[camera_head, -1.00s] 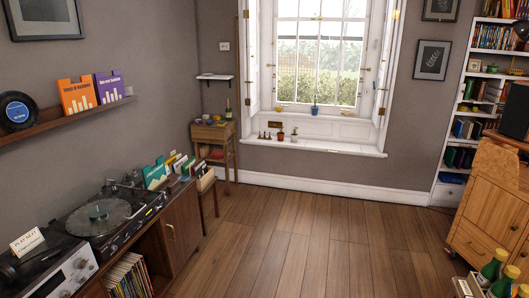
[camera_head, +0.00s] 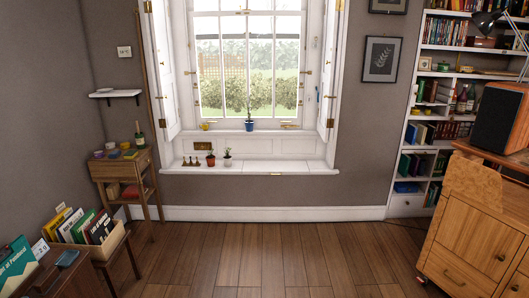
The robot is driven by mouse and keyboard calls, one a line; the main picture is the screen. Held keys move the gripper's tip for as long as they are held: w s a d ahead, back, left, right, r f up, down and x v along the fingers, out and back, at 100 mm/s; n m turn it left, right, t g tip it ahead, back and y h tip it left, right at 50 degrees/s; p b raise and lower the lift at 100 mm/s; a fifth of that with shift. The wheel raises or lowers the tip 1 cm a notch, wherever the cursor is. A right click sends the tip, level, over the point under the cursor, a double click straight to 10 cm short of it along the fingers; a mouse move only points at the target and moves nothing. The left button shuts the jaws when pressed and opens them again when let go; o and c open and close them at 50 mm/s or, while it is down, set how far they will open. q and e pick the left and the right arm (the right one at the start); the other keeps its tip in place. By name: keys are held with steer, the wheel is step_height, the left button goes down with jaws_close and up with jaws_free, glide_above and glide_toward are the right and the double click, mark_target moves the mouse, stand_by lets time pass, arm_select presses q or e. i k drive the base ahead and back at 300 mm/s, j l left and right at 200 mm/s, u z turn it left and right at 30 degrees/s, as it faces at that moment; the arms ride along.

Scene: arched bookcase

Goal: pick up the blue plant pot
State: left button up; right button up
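The blue plant pot (camera_head: 249,126) stands upright on the upper ledge right below the window panes. A thin green plant rises from it. It is far ahead of me, across the room and slightly left of the middle of the picture. Neither of my grippers shows in the head view, so I cannot see whether they are open or shut.
A red-brown pot (camera_head: 211,160) and a pale pot (camera_head: 227,161) stand on the lower sill (camera_head: 290,168). A small side table (camera_head: 121,163) is left, a wooden cabinet (camera_head: 478,235) right. The wooden floor (camera_head: 255,255) between is clear.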

mark_target(249, 124)
steer(key=i, duration=1.85)
steer(key=i+u, duration=0.15)
steer(key=i, duration=0.8)
steer(key=i+l+u, duration=0.15)
steer(key=i, duration=0.75)
